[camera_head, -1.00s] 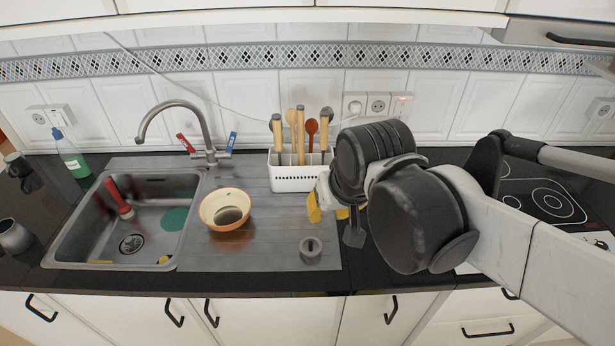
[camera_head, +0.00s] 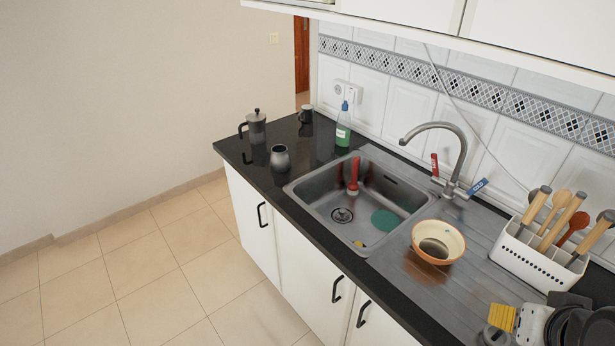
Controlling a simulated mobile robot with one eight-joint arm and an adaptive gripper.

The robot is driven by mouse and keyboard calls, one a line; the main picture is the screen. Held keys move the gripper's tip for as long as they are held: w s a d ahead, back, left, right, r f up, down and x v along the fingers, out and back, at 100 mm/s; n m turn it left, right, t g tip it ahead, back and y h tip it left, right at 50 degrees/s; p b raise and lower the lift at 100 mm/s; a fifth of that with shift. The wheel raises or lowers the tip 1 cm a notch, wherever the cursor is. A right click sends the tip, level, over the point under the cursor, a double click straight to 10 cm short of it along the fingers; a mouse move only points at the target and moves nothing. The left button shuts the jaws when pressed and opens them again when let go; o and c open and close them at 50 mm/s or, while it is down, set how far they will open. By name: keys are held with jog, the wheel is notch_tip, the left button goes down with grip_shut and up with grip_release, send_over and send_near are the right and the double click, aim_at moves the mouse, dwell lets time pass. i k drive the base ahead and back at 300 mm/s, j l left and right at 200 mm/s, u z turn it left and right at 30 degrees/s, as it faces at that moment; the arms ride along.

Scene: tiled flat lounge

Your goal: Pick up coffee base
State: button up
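I cannot tell for certain which object is the coffee base. A small grey cylindrical piece (camera_head: 490,336) shows partly at the bottom edge on the drainboard, next to my gripper.
The sink (camera_head: 300,190) holds a red-handled tool and a green disc. An orange-rimmed bowl (camera_head: 438,242) sits on the drainboard. A white utensil holder (camera_head: 530,262), a tap (camera_head: 455,150) and a green bottle (camera_head: 343,125) stand behind. The tiled floor (camera_head: 130,270) at left is clear.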

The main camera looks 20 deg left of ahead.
aim_at(279, 161)
jog(key=u, duration=1.25)
